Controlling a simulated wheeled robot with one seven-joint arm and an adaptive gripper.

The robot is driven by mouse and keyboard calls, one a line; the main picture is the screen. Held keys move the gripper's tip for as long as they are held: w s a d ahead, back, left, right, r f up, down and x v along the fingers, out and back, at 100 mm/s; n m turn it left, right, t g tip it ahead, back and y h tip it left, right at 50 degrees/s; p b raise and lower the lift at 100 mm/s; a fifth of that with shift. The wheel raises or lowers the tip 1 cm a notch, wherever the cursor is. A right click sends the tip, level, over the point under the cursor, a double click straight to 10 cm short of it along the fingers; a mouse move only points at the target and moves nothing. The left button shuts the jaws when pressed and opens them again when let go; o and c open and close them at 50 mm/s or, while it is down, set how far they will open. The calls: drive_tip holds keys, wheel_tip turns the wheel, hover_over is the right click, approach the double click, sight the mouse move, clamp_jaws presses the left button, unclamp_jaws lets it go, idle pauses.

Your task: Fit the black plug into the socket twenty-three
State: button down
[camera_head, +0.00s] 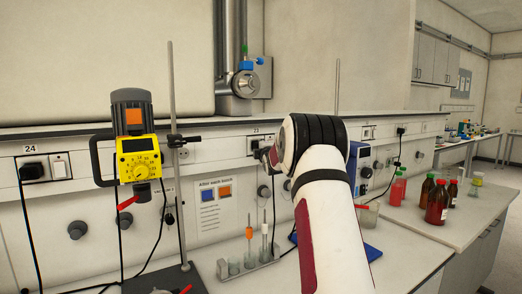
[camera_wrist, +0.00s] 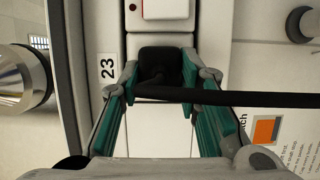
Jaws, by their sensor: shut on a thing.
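The black plug (camera_wrist: 160,66) is between the teal-lined fingers of my gripper (camera_wrist: 160,80) in the wrist view, and the fingers are shut on it. Its black cable (camera_wrist: 225,97) runs off to the right. The plug is in front of the white socket panel, right beside the label 23 (camera_wrist: 108,68). It covers the socket's face, so I cannot tell whether it is seated or just in front. In the head view, my arm hides most of the gripper at socket twenty-three (camera_head: 254,144).
A white switch with a red light (camera_wrist: 165,9) sits beside the plug. Socket 24 (camera_head: 32,172) at the left holds another black plug. A yellow stirrer (camera_head: 138,158) on a stand, a tube rack (camera_head: 248,268) and red bottles (camera_head: 437,203) stand on the bench.

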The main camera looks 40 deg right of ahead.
drive_tip(key=c, duration=1.1)
unclamp_jaws()
drive_tip(key=shift+w, duration=0.15)
drive_tip(key=v, duration=1.2)
drive_tip(key=s+a+m+g+y, duration=0.2)
drive_tip(key=s+a+m+y, duration=0.15)
drive_tip(key=a, duration=0.95)
drive_tip(key=s+a+m+g+y, duration=0.25)
drive_tip(key=s+a, duration=0.25)
drive_tip(key=a, duration=0.9)
drive_tip(key=s+a+f+m+g+y, duration=0.2)
drive_tip(key=s+a+f, duration=0.2)
drive_tip(key=s+a, duration=0.5)
drive_tip(key=s+a+f+m+g+y, duration=0.2)
drive_tip(key=s+a, duration=0.7)
drive_tip(key=s, duration=0.8)
wheel_tip(320, 180, down, 3)
drive_tip(key=shift+s+a+r+m+g, duration=0.2)
drive_tip(key=shift+a+m+g, duration=0.1)
drive_tip(key=shift+m+g, duration=0.3)
